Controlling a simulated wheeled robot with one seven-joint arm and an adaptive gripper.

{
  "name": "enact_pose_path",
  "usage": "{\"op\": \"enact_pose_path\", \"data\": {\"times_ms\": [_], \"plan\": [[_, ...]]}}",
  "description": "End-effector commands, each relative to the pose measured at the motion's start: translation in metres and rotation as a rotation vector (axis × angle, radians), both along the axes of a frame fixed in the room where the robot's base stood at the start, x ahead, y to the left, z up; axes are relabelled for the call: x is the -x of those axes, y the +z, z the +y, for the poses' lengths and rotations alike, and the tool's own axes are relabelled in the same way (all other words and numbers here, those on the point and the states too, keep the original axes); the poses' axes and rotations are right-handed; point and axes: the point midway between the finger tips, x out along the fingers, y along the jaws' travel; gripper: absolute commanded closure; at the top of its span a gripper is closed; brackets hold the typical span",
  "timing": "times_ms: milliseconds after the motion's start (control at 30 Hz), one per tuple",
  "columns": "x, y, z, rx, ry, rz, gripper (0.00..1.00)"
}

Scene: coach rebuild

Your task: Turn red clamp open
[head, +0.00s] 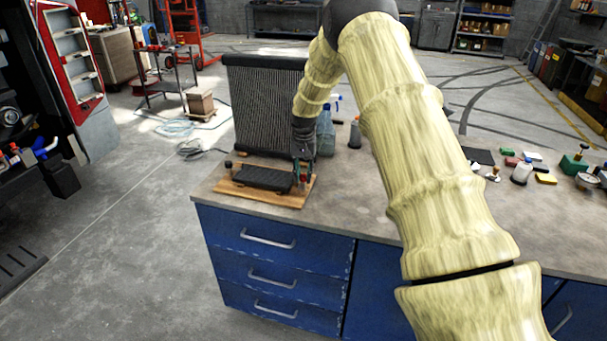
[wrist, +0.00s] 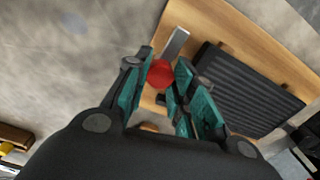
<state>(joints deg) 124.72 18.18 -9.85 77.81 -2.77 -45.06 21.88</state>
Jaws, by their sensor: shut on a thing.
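The red clamp (wrist: 160,74) shows in the wrist view as a red knob between my fingertips, with a grey metal bar (wrist: 176,42) beyond it. My gripper (wrist: 163,72) is shut on the red clamp, with its teal and black fingers on both sides of it. In the head view my gripper (head: 303,165) points down at the right end of a wooden board (head: 290,200). A small red part (head: 303,178) shows there at the fingers. A black ribbed block (head: 262,178) lies on the board and also shows in the wrist view (wrist: 248,88).
The board lies on a workbench (head: 375,215) with blue drawers, near its left corner. A dark radiator (head: 265,105) stands behind it. A blue spray bottle (head: 326,135) and a small bottle (head: 355,133) stand close behind my gripper. Several small items lie at the right.

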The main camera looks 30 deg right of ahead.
Motion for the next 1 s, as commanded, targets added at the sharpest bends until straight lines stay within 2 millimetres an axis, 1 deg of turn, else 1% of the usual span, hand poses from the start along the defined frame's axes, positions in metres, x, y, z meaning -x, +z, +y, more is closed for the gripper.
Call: {"op": "enact_pose_path", "data": {"times_ms": [200, 233, 333, 600, 733, 867, 1000], "plan": [[-0.002, 0.002, -0.002, 0.003, -0.001, -0.005, 0.99], [-0.002, 0.002, -0.002, 0.003, -0.001, -0.005, 0.7], [-0.001, 0.002, -0.001, 0.002, -0.001, -0.004, 0.52], [-0.001, 0.001, -0.001, 0.001, -0.001, -0.002, 0.52], [-0.001, 0.005, 0.0, 0.001, -0.001, -0.002, 0.52], [-0.001, 0.019, -0.001, 0.002, -0.001, -0.004, 0.52], [-0.001, 0.043, 0.0, 0.001, 0.0, -0.004, 0.52]]}}
